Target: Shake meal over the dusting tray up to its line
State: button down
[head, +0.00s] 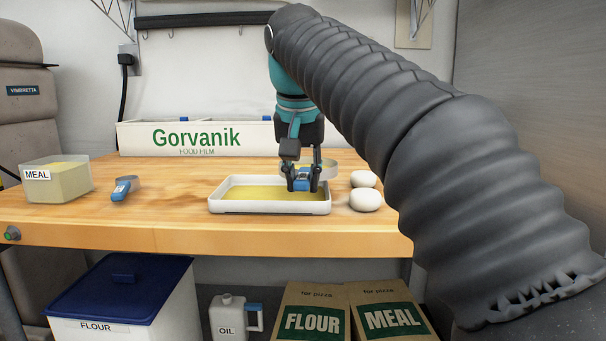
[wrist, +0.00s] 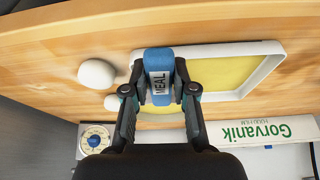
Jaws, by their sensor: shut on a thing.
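My gripper (head: 303,180) is shut on the blue handle of a round, metal-rimmed tool, probably a sieve (head: 326,168). In the wrist view my gripper (wrist: 160,90) holds the blue handle (wrist: 159,62), which reads MEAL. The tool is over the right back part of the white dusting tray (head: 270,208); its contents are mostly hidden. Yellow meal (head: 255,192) covers the tray floor, and the tray also shows in the wrist view (wrist: 262,76). I cannot make out a fill line. A clear MEAL tub (head: 60,186) with yellow meal stands at the left.
A second blue-handled tool (head: 123,188) lies between tub and tray. Two pale dough balls (head: 365,200) sit right of the tray. A Gorvanik film box (head: 200,137) stands at the back. A dial device (wrist: 95,141) shows in the wrist view. The front left bench is clear.

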aim_at(300, 172)
jog(key=shift+w+a+p, duration=0.15)
jog(key=shift+w+p, duration=0.3)
jog(key=shift+w, duration=0.35)
jog(key=shift+w+a+p, duration=0.15)
jog(key=shift+w+p, duration=0.25)
jog(key=shift+w, duration=0.35)
jog(key=shift+s, duration=0.1)
jog(key=shift+s+d+b, duration=0.2)
jog(key=shift+s+b, duration=0.15)
jog(key=shift+s, duration=0.65)
jog(key=shift+s+d+b, duration=0.15)
jog(key=shift+s+b, duration=0.2)
jog(key=shift+s, duration=0.6)
jog(key=shift+w, duration=0.2)
